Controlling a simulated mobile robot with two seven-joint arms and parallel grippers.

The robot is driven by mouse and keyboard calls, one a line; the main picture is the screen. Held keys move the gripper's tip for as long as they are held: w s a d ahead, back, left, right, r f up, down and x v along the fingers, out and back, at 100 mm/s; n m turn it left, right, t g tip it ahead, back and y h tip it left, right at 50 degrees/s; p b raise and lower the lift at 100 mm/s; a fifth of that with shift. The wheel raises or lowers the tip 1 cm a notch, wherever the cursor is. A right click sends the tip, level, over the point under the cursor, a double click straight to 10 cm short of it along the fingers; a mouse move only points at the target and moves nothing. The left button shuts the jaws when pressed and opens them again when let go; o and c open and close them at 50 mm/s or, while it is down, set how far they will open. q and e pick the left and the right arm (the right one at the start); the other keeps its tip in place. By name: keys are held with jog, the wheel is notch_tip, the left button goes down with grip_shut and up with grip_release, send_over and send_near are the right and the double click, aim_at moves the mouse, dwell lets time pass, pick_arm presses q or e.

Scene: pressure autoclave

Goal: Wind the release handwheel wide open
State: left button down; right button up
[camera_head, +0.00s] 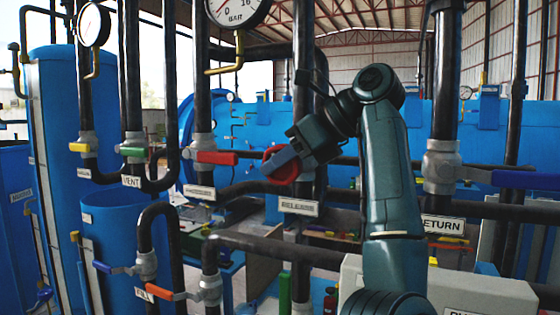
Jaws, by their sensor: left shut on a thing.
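The red handwheel (270,153) sits on a dark vertical pipe in the middle of the view, above a white label plate (298,207) whose lettering is too small to read surely. My left gripper (283,164) is at the wheel, its fingers shut on the rim. The fingers and gripper body hide part of the wheel. My left arm rises from the bottom and bends over to reach it. How far the wheel is turned cannot be told. My right gripper is out of view.
Dark pipes surround the wheel. A red lever valve (217,158) is close on its left, a green one (133,152) farther left. A blue lever (525,180) is at the right. Lower left are an orange lever (160,292) and a pipe loop. Gauges (237,10) hang above.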

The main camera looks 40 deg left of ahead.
pick_arm(q)
jog(key=c, duration=1.2)
grip_release()
jog(key=shift+c, duration=0.2)
notch_tip(320, 180, up, 10)
jog(key=shift+r, duration=0.1)
